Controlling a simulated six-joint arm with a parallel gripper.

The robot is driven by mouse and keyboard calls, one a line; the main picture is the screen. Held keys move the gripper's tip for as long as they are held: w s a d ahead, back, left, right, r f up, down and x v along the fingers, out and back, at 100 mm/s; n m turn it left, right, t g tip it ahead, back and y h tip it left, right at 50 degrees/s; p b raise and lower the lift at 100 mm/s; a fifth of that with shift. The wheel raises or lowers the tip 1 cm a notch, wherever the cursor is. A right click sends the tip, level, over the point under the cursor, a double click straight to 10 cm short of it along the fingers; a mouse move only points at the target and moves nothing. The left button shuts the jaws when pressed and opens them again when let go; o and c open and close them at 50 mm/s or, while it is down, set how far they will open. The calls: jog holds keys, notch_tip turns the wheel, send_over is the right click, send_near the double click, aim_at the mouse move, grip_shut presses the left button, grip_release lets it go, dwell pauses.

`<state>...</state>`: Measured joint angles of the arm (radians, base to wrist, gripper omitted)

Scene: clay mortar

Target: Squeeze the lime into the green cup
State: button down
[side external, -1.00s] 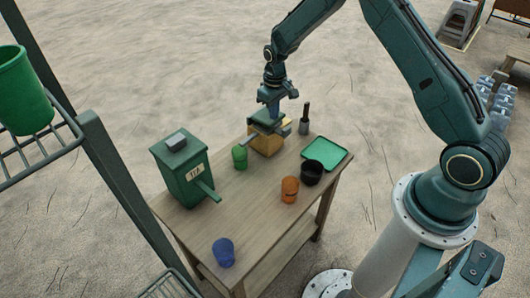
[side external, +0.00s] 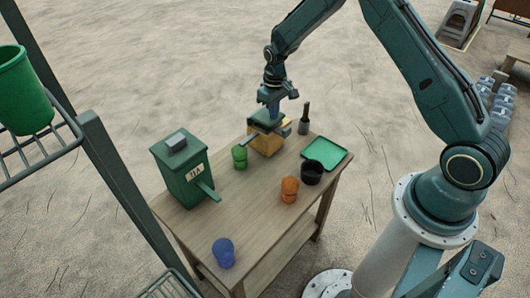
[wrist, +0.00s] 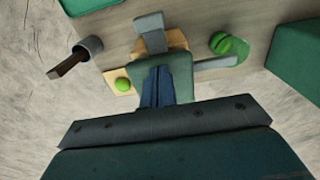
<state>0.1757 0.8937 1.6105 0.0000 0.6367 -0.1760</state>
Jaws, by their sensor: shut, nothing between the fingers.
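The green cup (side external: 239,157) stands on the table, left of the yellow wooden block (side external: 265,144). It also shows at the upper right of the wrist view (wrist: 226,50). A teal press with grey bars (wrist: 172,68) sits on the block. A small round green lime (wrist: 123,85) lies on a pale yellow surface just left of the press in the wrist view. My gripper (side external: 268,119) is directly over the block and press. Its blue fingers (wrist: 158,88) are shut with nothing between them, over the press. Whether they touch it I cannot tell.
An orange cup (side external: 289,190), a black bowl (side external: 312,173) and a green tray (side external: 335,152) are on the right. A grey holder (side external: 304,128) with a dark handle is behind. A blue cup (side external: 223,258) is in front.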

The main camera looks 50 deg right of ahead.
dwell(0.3)
notch_tip(320, 180, up, 8)
dwell(1.2)
jog(key=s+a+r+t, duration=0.1)
jog(key=s+a+r, duration=0.2)
jog(key=s+r, duration=0.5)
jog(key=s+a+r+t, duration=0.2)
jog(key=s+r, duration=0.3)
jog(key=r, duration=0.6)
jog(key=s+a+r+t, duration=0.1)
jog(key=s+a+r, duration=0.1)
jog(key=s, duration=0.8)
jog(key=s+a+r+t, duration=0.1)
jog(key=s+a+r, duration=0.1)
jog(key=s, duration=0.7)
jog(key=shift+s+t, duration=0.3)
jog(key=shift+s, duration=0.1)
